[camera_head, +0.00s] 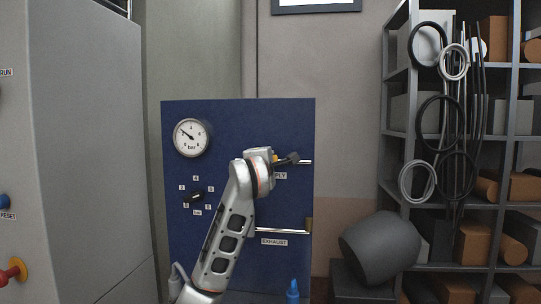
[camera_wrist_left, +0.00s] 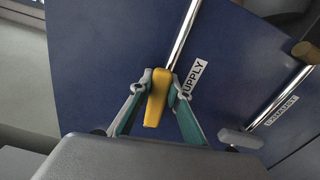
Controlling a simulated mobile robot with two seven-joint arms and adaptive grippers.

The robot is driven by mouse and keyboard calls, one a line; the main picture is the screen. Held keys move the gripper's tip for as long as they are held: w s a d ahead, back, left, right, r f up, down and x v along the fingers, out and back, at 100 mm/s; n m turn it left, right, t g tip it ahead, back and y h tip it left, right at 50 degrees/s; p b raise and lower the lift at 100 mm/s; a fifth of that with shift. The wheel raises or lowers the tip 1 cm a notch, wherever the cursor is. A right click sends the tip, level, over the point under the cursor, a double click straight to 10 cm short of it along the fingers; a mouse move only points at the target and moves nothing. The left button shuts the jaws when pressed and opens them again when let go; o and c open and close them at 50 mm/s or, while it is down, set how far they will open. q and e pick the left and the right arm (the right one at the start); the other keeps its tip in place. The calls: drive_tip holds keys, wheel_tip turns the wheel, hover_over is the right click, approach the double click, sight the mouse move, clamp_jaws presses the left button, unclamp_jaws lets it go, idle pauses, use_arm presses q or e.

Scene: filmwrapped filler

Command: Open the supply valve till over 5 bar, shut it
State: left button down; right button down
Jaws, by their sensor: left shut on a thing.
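The supply valve's yellow handle (camera_wrist_left: 158,98) lies between the fingers of my left gripper (camera_wrist_left: 160,92), which is shut on it. The handle runs roughly in line with its silver pipe, beside the SUPPLY label (camera_wrist_left: 194,77). In the head view my left gripper (camera_head: 287,160) is at the supply pipe (camera_head: 305,162), and my wrist hides most of the handle and label. The round pressure gauge (camera_head: 190,137) is at the panel's upper left; its needle points to the upper left, around 2 bar. My right gripper is out of view.
A grey cabinet (camera_head: 85,150) stands left. Shelves with hanging hoses (camera_head: 438,120) and a grey drum (camera_head: 380,248) stand right.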

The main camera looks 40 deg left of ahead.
use_arm(q)
drive_tip(key=shift+f+m, duration=0.2)
drive_tip(key=shift+m, duration=0.1)
drive_tip(key=c, duration=1.9)
unclamp_jaws()
drive_tip(key=v, duration=1.2)
drive_tip(key=shift+a, duration=0.1)
